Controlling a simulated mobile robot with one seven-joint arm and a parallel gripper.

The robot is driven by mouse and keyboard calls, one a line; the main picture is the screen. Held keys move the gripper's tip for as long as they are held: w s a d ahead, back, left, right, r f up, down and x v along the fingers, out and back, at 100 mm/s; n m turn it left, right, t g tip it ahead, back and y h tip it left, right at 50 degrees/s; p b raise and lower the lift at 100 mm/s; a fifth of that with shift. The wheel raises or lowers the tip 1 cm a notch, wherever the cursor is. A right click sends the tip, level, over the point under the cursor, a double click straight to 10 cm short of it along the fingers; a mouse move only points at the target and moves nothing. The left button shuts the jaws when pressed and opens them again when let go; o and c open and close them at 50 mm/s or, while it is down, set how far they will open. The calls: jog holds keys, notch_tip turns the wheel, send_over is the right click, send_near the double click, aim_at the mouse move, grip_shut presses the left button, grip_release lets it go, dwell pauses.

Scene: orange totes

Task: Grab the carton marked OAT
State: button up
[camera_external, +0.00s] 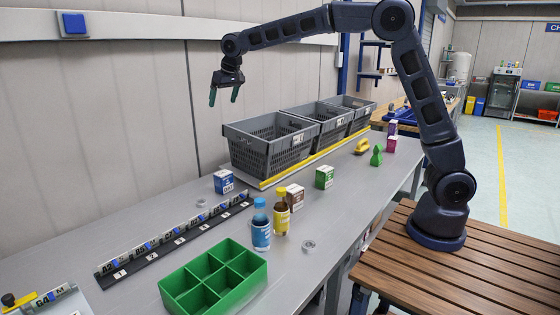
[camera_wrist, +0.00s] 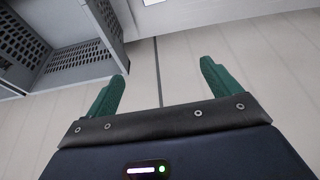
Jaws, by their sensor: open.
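Several small cartons stand on the grey bench in the external view: a blue one (camera_external: 224,182) at the left, a brown one (camera_external: 295,197), a green one (camera_external: 324,177), a magenta one (camera_external: 391,144) and a purple one (camera_external: 393,127) further back. Their print is too small to read surely, so I cannot tell which is marked OAT. My gripper (camera_external: 223,95) is open and empty, high above the bench, over the blue carton's side and left of the nearest grey crate. In the wrist view my gripper (camera_wrist: 160,82) shows two green fingers apart; no carton is visible there.
Grey crates (camera_external: 270,150) line the wall; one also shows in the wrist view (camera_wrist: 85,55). A blue bottle (camera_external: 261,228) and a yellow-brown bottle (camera_external: 281,215) stand near the brown carton. A green divided tray (camera_external: 215,280) and a black labelled rail (camera_external: 170,248) lie in front.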

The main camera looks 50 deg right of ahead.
send_near(223, 173)
jog(key=f, duration=0.2)
jog(key=x, duration=0.7)
jog(key=w+x, duration=0.1)
jog(key=x, duration=0.2)
jog(key=shift+d, duration=0.15)
jog(key=c, duration=1.3)
